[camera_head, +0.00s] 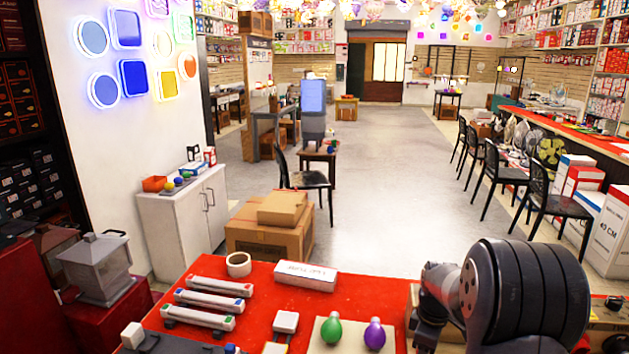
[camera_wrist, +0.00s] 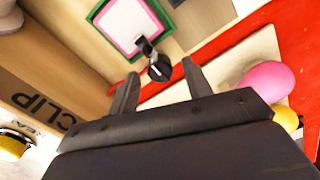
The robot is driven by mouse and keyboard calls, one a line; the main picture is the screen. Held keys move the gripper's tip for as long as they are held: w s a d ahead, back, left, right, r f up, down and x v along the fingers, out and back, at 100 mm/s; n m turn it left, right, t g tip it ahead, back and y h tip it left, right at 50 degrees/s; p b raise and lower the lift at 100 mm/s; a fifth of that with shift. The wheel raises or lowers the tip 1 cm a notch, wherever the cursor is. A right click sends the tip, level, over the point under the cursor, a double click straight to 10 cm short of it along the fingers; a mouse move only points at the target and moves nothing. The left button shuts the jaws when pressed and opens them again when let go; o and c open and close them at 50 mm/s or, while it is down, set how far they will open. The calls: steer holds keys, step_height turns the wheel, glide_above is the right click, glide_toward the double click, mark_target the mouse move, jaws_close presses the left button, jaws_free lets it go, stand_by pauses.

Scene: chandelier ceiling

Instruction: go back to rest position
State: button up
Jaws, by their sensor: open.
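My gripper (camera_wrist: 161,92) is open in the wrist view, its two dark fingers apart with nothing held between them. Beyond the fingers is a small black knob-like part (camera_wrist: 159,70), next to a pink panel (camera_wrist: 130,25) with a green frame. My dark arm fills the lower right of the head view, by the right edge of the red table (camera_head: 240,325). My fingertips are not visible in that view.
On the red table are a green bulb (camera_head: 331,329), a purple bulb (camera_head: 374,334), a long white box (camera_head: 306,275), a tape roll (camera_head: 238,264) and several white bars. Cardboard boxes (camera_head: 268,235) stand behind it. The grey floor (camera_head: 385,180) beyond is largely clear. Black chairs line the right counter.

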steer(key=shift+f, duration=0.45)
